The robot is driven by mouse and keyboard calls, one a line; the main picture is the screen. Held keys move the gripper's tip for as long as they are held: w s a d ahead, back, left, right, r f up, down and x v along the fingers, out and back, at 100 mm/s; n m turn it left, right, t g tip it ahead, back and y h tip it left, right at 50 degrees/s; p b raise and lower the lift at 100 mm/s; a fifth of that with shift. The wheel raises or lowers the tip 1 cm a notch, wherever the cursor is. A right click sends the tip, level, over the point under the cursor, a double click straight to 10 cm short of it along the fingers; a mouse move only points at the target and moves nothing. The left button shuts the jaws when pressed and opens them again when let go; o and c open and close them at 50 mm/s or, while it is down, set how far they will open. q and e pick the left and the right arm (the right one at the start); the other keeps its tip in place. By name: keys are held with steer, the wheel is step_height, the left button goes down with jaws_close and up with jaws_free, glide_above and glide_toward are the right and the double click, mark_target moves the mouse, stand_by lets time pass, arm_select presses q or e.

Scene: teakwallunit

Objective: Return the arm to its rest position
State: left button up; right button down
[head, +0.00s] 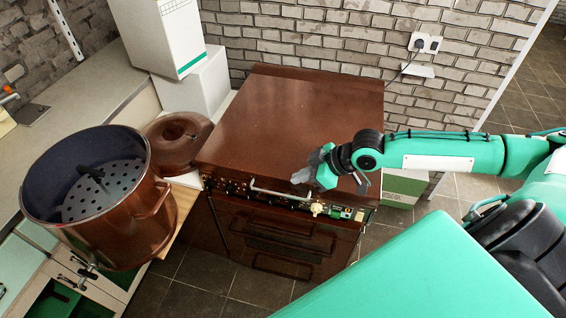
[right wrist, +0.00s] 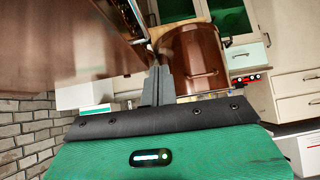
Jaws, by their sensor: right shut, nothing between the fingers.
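My right arm (head: 430,153) is green and reaches in from the right in the head view. Its gripper (head: 303,176) is in front of the near right part of the brown cabinet top, close above the front edge. The right wrist view shows its two grey fingers (right wrist: 157,85) together, with nothing between them. My left gripper is not in view.
The brown cabinet (head: 290,110) has a front rail and knobs (head: 318,208). A large copper pot (head: 120,225) with a perforated insert stands left, beside a brown lid (head: 178,138). White boxes (head: 160,35) stand behind. A brick wall (head: 310,35) closes the back.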

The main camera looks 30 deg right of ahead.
steer(key=s+a+f, duration=0.6)
steer(key=s+a, duration=0.2)
steer(key=a, duration=0.4)
steer(key=s+d+f+m+g+h, duration=0.2)
steer(key=s+m+h, duration=0.1)
steer(key=s, duration=0.3)
steer(key=s+d+f+m+g+h, duration=0.1)
steer(key=s+d+f+m+h, duration=0.1)
steer(key=s+d+m+h, duration=0.3)
step_height(320, 180, down, 33)
steer(key=s+a+n+g+y, duration=0.1)
steer(key=s+a, duration=0.1)
steer(key=s+d+f+g, duration=0.1)
steer(key=s+d+f, duration=0.2)
steer(key=s+f, duration=1.5)
steer(key=shift+s+d+n+g, duration=0.15)
steer(key=shift+n+g, duration=0.15)
